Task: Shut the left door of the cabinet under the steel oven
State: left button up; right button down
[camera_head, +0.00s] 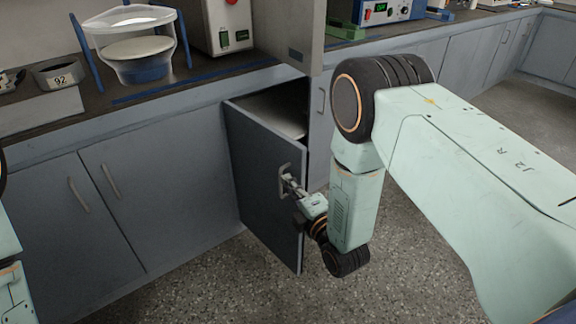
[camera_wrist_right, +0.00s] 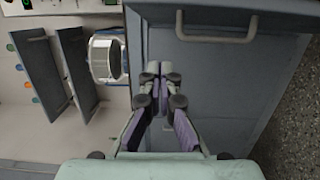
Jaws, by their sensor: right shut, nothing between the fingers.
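The cabinet's left door (camera_head: 262,175) is a grey-blue panel. It stands swung out from the cabinet front, hinged at its left, with the dark opening and a pale shelf (camera_head: 285,118) showing behind it. Its bar handle (camera_head: 283,180) is near the free edge; the door (camera_wrist_right: 225,90) and handle (camera_wrist_right: 216,36) also show in the right wrist view. My right gripper (camera_head: 290,184) is shut and empty, fingertips close to the handle. In the wrist view the gripper (camera_wrist_right: 160,70) lies over the door beside the handle; I cannot tell if it touches. My left gripper is out of view.
A grey panel and a pale unit with a red knob (camera_head: 222,22) stand on the counter above the opening. Shut cabinet doors (camera_head: 160,190) lie to the left. The speckled floor (camera_head: 215,290) before the cabinets is clear.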

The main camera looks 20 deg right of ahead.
aim_at(287, 164)
jog(key=w+b, duration=0.1)
jog(key=w, duration=0.1)
jog(key=w+d+b, duration=0.1)
jog(key=w, duration=0.2)
jog(key=w+b, duration=0.1)
jog(key=w, duration=0.2)
jog(key=shift+d+f, duration=0.2)
jog(key=shift+d, duration=0.2)
jog(key=shift+w+d+r, duration=0.1)
jog(key=shift+w+d, duration=0.1)
jog(key=shift+d, duration=0.05)
jog(key=shift+d, duration=0.25)
